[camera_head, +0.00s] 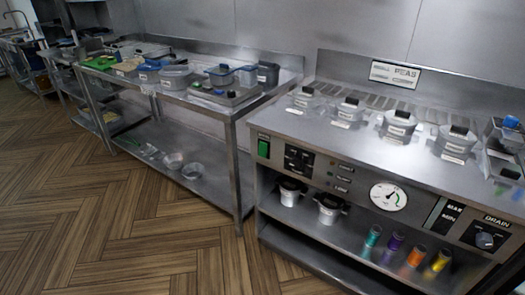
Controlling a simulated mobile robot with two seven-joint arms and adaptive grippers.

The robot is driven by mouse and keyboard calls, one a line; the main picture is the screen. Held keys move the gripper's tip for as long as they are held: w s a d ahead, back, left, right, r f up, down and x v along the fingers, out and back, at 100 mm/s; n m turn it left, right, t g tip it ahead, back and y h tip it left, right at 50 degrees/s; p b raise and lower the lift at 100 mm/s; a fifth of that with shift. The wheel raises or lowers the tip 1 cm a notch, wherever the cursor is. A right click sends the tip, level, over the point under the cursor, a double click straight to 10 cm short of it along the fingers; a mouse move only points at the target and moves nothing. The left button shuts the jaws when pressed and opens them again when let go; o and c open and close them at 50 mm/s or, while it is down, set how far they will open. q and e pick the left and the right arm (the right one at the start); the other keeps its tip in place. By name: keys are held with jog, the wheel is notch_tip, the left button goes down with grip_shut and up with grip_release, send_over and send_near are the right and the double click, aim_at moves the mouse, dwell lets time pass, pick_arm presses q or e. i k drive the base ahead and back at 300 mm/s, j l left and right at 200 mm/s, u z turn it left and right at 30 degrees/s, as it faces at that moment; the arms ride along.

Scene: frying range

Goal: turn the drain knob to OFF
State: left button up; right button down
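The drain knob (484,240) is a dark round knob on a dark panel labelled DRAIN, at the right end of the range's front (340,178). It shows at the lower right of the head view. A light mark shows on it, but it is too small to tell which setting it points to. Neither of my grippers is in view, and nothing touches the knob.
A gauge (388,197), a green switch (263,148) and dark controls share the front. Lidded containers (397,124) stand on top. Coloured cups (415,256) and two pots (330,208) stand on the shelf below. A steel table (213,100) stands left; the floor ahead is clear.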

aim_at(485, 241)
jog(key=z, duration=0.4)
jog(key=l+z, duration=0.1)
jog(key=z, duration=0.3)
jog(key=l+z, duration=0.1)
jog(key=z, duration=0.75)
